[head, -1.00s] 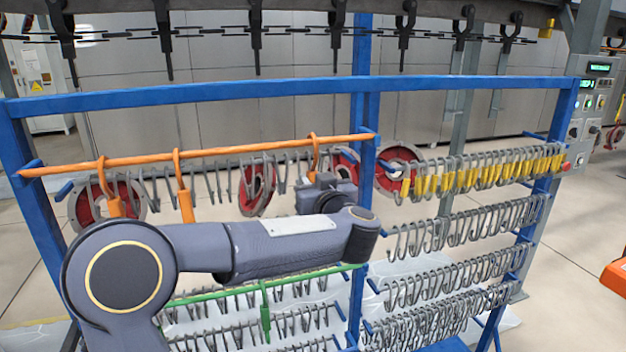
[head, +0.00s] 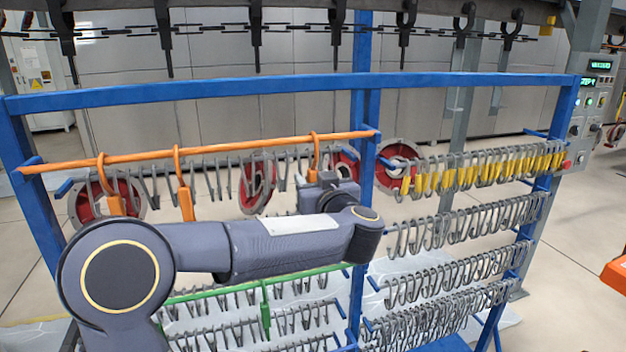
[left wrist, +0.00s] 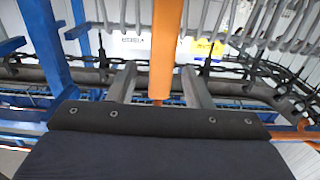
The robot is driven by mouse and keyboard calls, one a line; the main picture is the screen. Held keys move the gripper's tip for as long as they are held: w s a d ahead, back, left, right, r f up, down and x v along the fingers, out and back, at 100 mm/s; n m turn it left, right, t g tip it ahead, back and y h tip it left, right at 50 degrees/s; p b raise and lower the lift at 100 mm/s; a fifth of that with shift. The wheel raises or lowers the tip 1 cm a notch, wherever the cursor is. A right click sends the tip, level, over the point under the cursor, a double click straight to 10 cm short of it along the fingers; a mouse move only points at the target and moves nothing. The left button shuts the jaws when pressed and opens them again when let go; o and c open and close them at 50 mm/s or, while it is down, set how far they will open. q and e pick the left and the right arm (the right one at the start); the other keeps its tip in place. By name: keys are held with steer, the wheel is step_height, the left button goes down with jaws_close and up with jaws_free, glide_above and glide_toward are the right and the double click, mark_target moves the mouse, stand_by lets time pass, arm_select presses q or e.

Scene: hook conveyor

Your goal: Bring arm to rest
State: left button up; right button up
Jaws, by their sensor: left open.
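My left arm reaches in from the left in the head view, in front of the blue rack (head: 240,88). My left gripper (head: 322,184) is just below and beside an orange hook (head: 313,150) that hangs at the right end of the orange bar (head: 220,150). In the left wrist view my left gripper (left wrist: 160,88) has its two fingers apart. An orange shank (left wrist: 166,45) shows between them; I cannot tell whether they touch it. My right gripper is not in view.
Two more orange hooks hang on the bar, one of them (head: 183,185) near its middle. Rows of grey hooks (head: 465,215) and yellow-marked hooks (head: 480,172) fill the rack's right side. A green bar (head: 265,283) lies below my arm. A chain conveyor (head: 300,28) runs above.

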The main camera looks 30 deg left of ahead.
arm_select(q)
steer(key=s+d+r+m+t+h+b, duration=0.15)
steer(key=s+d+m+t+h, duration=0.3)
steer(key=d+t+h, duration=0.45)
steer(key=s+d+f+m+g+h, duration=0.3)
steer(key=s+d+f+m+h, duration=0.2)
steer(key=d+h, duration=0.15)
steer(key=s+f+n+g+h, duration=0.1)
steer(key=s+f+g+h, duration=0.1)
steer(key=s+f+g, duration=0.9)
steer(key=s+f, duration=0.9)
steer(key=shift+s+d+g, duration=0.2)
steer(key=shift+d+g, duration=0.05)
steer(key=shift+g, duration=0.15)
steer(key=shift+c, duration=0.4)
